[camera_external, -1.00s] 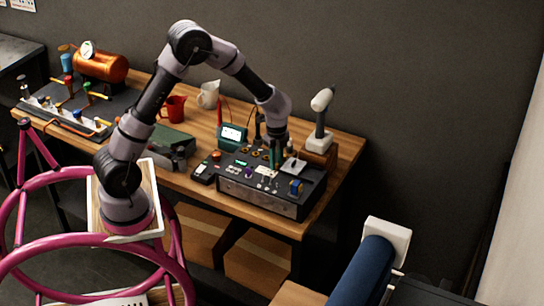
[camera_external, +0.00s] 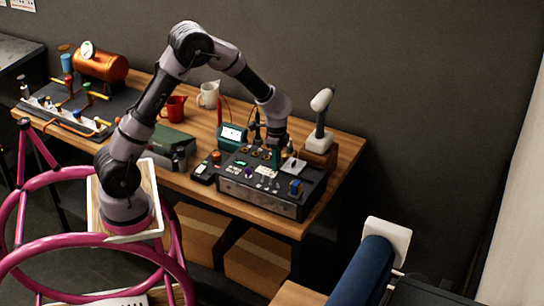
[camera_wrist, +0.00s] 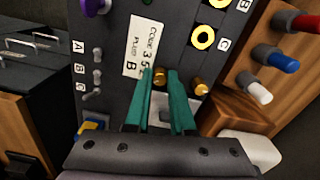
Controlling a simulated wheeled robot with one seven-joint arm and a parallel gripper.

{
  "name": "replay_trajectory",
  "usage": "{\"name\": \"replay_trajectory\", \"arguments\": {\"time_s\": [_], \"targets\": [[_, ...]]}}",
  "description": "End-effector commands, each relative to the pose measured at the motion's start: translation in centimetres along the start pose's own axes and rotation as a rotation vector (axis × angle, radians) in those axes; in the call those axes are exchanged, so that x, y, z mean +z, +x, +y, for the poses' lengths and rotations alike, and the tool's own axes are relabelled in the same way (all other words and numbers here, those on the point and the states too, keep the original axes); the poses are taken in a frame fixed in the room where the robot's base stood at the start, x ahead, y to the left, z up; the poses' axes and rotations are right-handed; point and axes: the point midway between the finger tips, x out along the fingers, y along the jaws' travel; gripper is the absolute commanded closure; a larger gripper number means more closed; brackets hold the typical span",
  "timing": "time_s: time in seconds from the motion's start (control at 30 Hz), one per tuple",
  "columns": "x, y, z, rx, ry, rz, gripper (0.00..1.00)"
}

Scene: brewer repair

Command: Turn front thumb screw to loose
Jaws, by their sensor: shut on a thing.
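My gripper (camera_wrist: 160,77) is shut on a small brass thumb screw (camera_wrist: 160,74) on the dark control box (camera_wrist: 118,16), with its two green fingers on either side of the screw in the wrist view. The fingers hide part of it. A second brass thumb screw (camera_wrist: 198,88) is just to the right, outside the fingers. In the external view my gripper (camera_external: 275,163) reaches down to the top of the box (camera_external: 262,195); the screw is too small to make out there.
A white code label (camera_wrist: 142,45), switches marked A, B, C (camera_wrist: 97,74) and yellow-ringed ports (camera_wrist: 203,38) surround the fingers. Coloured pegs (camera_wrist: 284,62) stand in a wooden block at right.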

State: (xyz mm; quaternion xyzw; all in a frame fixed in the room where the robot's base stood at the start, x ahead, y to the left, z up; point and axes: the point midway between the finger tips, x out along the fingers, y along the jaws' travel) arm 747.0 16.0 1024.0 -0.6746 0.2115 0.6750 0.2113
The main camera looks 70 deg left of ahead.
Motion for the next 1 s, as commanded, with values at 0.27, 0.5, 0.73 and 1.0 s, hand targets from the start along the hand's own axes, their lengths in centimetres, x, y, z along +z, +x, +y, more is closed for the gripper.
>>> {"name": "replay_trajectory", "arguments": {"time_s": [0.27, 0.5, 0.73, 1.0], "targets": [[-0.07, -0.1, -0.01, -0.002, -0.231, 0.002, 1.0], [-0.09, -0.11, 0.0, -0.002, -0.372, 0.002, 1.0], [-0.09, -0.11, -0.01, -0.002, -0.442, 0.002, 1.0], [-0.08, -0.12, -0.03, -0.002, -0.462, 0.003, 1.0]]}}
